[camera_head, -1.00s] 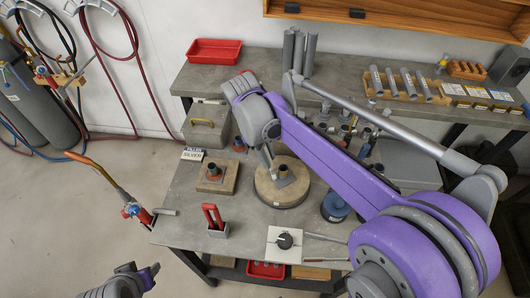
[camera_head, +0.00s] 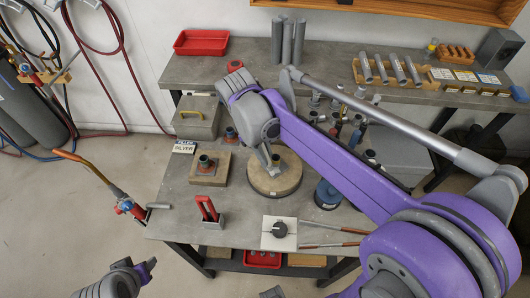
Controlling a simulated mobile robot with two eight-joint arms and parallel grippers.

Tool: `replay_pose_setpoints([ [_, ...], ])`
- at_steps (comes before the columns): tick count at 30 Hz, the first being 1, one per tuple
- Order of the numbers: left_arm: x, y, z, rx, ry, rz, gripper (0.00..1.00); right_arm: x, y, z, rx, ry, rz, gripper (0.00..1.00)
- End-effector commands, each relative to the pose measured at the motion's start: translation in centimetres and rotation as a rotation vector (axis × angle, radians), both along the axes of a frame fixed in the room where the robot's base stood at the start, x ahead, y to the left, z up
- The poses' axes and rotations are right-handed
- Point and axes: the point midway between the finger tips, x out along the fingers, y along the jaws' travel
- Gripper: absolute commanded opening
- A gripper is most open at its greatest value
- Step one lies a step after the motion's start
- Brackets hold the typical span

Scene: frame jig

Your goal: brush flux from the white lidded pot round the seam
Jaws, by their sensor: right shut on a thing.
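My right gripper (camera_head: 271,162) reaches down over a round wooden board (camera_head: 262,188) on the bench, close to a small metal workpiece (camera_head: 275,160) there. It is shut; its fingers and what they hold are too small and hidden to make out. The seam cannot be seen clearly. I cannot pick out a white lidded pot for certain; a white square block with a dark round knob (camera_head: 280,230) lies at the bench's front. My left gripper (camera_head: 142,270) is at the lower left, off the bench, with nothing visible in it; its opening is unclear.
A torch (camera_head: 125,205) stands at the bench's left edge. A red-handled holder (camera_head: 207,208), a square wooden block with a fitting (camera_head: 210,168) and a blue pot (camera_head: 327,195) surround the round board. Thin rods (camera_head: 330,226) lie right of the white block.

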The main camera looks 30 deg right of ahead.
Motion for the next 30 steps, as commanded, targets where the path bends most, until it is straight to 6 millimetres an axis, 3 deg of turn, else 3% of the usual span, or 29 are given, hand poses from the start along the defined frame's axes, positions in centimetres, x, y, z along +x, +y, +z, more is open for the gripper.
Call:
replay_pose_setpoints([
  [30,0.1,0.0,0.2,0.000,-0.002,0.000,0.50,4.8,0.6,0.1,0.000,0.000,0.000,0.00],
])
